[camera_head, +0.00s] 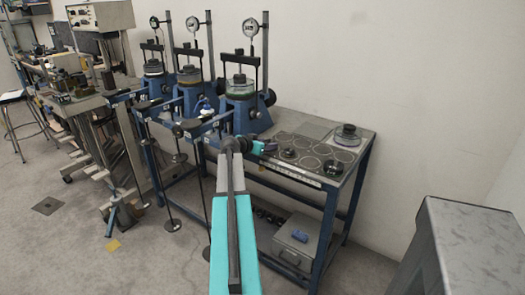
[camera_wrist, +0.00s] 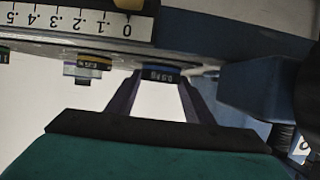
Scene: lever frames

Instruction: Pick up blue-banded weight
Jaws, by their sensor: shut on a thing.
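The blue-banded weight (camera_wrist: 158,76), dark with a "0.5 kg" label, sits between the two dark fingers of my gripper (camera_wrist: 160,84) in the wrist view. My gripper is shut on it. The wrist picture appears upside down, and the weight lies close against the edge of a flat surface there; I cannot tell whether it touches. In the head view my gripper (camera_head: 270,147) is at the left part of the blue-framed table's top, and the weight is too small to make out there.
A yellow-banded weight (camera_wrist: 89,64) is beside the held one. A ruler (camera_wrist: 70,20) lies along the surface. In the head view, a dark weight (camera_head: 289,154) and a green-banded weight (camera_head: 333,168) stand on the table (camera_head: 310,125). Blue lever frames (camera_head: 240,110) stand close left.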

